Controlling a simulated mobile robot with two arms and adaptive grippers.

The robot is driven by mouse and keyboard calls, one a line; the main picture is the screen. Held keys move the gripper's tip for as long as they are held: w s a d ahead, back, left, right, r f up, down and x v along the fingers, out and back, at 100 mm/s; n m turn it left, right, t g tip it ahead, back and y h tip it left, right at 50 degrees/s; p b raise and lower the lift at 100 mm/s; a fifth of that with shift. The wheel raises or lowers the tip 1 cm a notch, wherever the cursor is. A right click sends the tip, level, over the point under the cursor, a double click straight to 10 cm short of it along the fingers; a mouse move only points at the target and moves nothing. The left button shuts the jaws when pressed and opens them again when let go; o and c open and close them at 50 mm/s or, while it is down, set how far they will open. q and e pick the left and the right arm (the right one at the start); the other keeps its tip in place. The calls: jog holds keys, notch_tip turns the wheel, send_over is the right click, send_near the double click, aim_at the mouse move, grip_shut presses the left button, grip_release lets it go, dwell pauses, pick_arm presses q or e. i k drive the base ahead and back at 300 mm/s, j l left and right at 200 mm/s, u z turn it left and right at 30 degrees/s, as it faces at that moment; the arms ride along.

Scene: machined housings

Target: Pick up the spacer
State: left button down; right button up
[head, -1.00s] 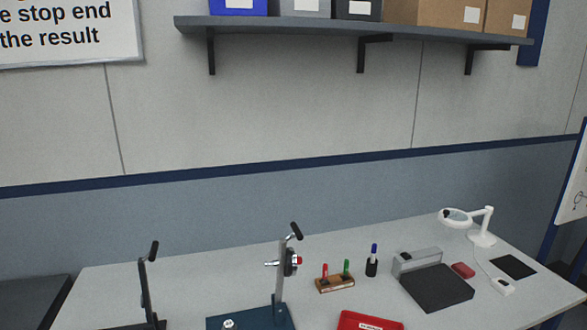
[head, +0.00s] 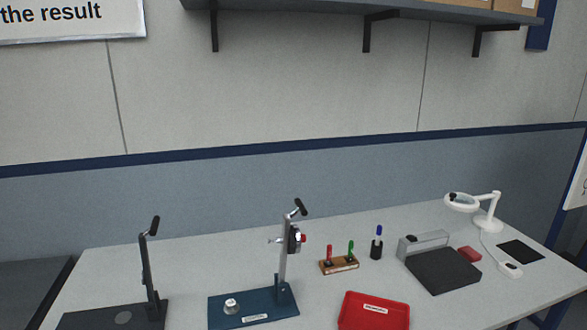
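No part in the head view can be named with certainty as the spacer. A small silvery round piece (head: 231,306) sits upright on the blue base plate (head: 275,309) of a stand with a post; I cannot tell if it is the spacer or part of the stand. The red tray (head: 402,321) with a white label shows at the bottom edge and its front is cut off. Neither of my grippers is in view.
A dark stand with a lever (head: 151,285) is at the left. A wooden block (head: 340,266) with red and green tools, a pen cup (head: 376,251), a dark grey block device (head: 443,272) and a white magnifier lamp (head: 488,222) stand on the grey bench (head: 205,262).

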aim_at(230, 303)
jog(key=k+j+u, duration=0.15)
jog(key=j+u, duration=0.35)
jog(key=j, duration=0.2)
jog(key=j+u, duration=0.45)
jog(key=j, duration=0.2)
